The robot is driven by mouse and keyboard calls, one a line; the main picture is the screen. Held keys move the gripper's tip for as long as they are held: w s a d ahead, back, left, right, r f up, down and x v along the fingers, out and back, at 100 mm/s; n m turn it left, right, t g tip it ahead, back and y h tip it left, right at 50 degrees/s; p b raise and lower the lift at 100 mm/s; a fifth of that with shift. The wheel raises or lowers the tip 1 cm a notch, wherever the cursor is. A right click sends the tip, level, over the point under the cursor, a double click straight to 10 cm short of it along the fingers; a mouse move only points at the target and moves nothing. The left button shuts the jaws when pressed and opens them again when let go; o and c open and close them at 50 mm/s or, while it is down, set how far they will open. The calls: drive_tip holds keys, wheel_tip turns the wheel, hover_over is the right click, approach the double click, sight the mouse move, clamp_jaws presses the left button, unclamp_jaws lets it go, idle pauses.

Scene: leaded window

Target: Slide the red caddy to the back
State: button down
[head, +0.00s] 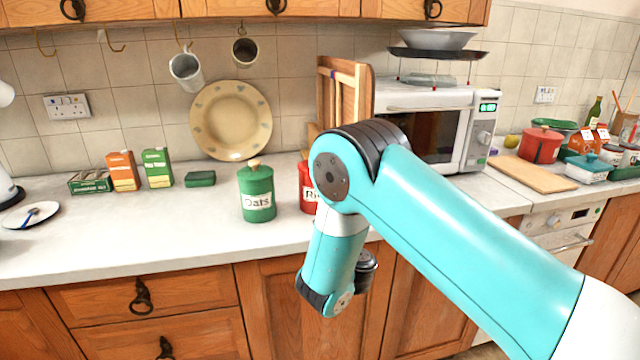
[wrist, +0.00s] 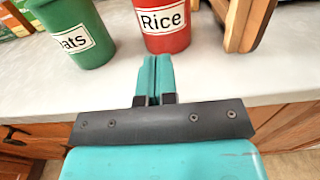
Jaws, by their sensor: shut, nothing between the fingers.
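The red caddy, labelled Rice, stands upright on the worktop; its red body (head: 305,201) shows in the head view, partly hidden behind my arm. In the wrist view the red caddy (wrist: 167,43) is straight ahead at the top, its upper part cut off. My gripper (wrist: 151,60) is shut and empty, its fingertips pointing at the lower front of the red caddy. I cannot tell whether they touch it. In the head view my arm hides the fingers.
A green Oats caddy (head: 257,206) stands just left of the red one. A wooden rack (head: 345,90) and a microwave (head: 430,125) are behind and to the right. A plate (head: 231,120) leans on the tiled wall. Worktop (head: 150,235) in front is clear.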

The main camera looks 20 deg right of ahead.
drive_tip(key=shift+w+d+r+p, duration=0.15)
drive_tip(key=shift+w+p, duration=0.5)
drive_tip(key=shift+p, duration=1.05)
drive_tip(key=shift+w+a+r+p, duration=0.1)
drive_tip(key=shift+w+r+p, duration=0.35)
drive_tip(key=shift+p, duration=1.2)
drive_tip(key=w, duration=0.2)
drive_tip(key=w+p, duration=0.1)
drive_tip(key=w, duration=0.1)
drive_tip(key=w+f+p, duration=0.1)
drive_tip(key=w, duration=0.1)
drive_tip(key=shift+w+d+f, duration=0.1)
drive_tip(key=shift+w, duration=0.3)
